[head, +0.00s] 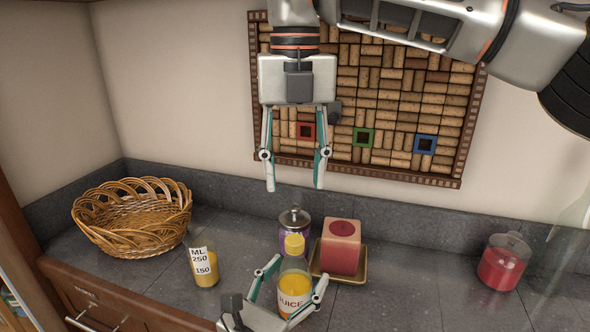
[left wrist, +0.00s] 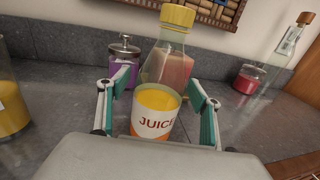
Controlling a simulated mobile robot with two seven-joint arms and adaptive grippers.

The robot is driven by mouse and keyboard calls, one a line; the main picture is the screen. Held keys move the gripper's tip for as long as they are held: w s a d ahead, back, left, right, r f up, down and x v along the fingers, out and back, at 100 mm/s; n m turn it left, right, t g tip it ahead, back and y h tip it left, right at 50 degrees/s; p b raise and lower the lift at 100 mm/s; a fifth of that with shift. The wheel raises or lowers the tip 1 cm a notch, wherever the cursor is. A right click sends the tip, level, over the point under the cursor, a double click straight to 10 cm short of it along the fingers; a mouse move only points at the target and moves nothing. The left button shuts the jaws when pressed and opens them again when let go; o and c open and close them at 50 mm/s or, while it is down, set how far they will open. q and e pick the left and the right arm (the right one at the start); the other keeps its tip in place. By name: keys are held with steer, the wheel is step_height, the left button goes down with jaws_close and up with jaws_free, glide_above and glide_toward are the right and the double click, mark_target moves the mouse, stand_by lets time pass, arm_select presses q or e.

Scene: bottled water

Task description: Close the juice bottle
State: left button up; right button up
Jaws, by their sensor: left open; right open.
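The juice bottle (head: 292,302) is clear, holds orange-yellow juice under a "JUICE" label, and stands upright on the counter. Its yellow cap (head: 294,245) sits on top of the neck; I cannot tell whether it is tight. In the left wrist view the bottle (left wrist: 156,118) stands between the fingers with the cap (left wrist: 178,16) above them. My left gripper (head: 297,273) is open, one finger on each side of the bottle; contact is unclear. It also shows in the left wrist view (left wrist: 159,78). My right gripper (head: 295,188) is open and empty, pointing down, above the cap.
A purple lidded jar (head: 287,234) stands close behind the bottle, and a red candle (head: 341,247) on a plate (head: 355,275) is just right. A juice glass (head: 205,268) and wicker basket (head: 130,228) are left. A red jar (head: 502,266) is far right. The counter between is clear.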

arm_select(q)
steer(key=v, duration=1.2)
steer(key=shift+a, duration=0.1)
